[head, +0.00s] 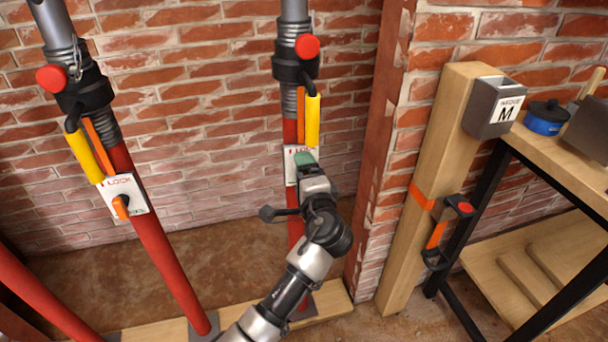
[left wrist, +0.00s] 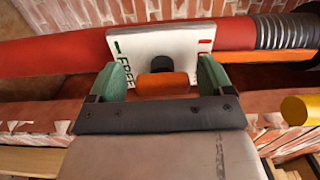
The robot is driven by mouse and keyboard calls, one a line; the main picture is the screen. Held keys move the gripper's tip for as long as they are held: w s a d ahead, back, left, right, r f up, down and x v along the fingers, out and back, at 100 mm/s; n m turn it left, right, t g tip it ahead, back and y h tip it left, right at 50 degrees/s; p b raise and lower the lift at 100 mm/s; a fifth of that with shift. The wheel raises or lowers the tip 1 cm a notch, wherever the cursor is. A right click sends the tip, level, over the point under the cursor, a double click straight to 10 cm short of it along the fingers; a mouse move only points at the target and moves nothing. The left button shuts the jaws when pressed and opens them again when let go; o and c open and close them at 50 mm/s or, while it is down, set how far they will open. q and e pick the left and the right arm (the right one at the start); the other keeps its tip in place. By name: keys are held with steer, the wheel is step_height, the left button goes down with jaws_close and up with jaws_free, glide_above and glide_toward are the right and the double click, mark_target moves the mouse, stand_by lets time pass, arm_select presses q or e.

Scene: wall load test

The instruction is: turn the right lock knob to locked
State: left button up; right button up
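The right lock plate (head: 291,165) is white and sits on the right red brace, mostly hidden behind my left gripper in the head view. In the left wrist view the plate (left wrist: 150,42) shows green FREE lettering at left and red marks at right. Its orange knob (left wrist: 162,86) has a dark hub and lies between the green fingers of my left gripper (left wrist: 162,78). The fingers are spread apart, close to both ends of the knob; I cannot tell whether they touch it. The left gripper also shows in the head view (head: 305,160). My right gripper is in neither view.
A left brace has its own lock plate (head: 125,188) with an orange knob. Yellow handles (head: 312,121) and red buttons (head: 307,46) sit above the plates. A brick pillar, wooden post (head: 445,130) and workbench (head: 560,165) stand at right.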

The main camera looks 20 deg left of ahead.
arm_select(q)
steer(key=shift+s, duration=0.1)
steer(key=shift+s+d, duration=0.25)
steer(key=v, duration=1)
steer(key=shift+p, duration=0.3)
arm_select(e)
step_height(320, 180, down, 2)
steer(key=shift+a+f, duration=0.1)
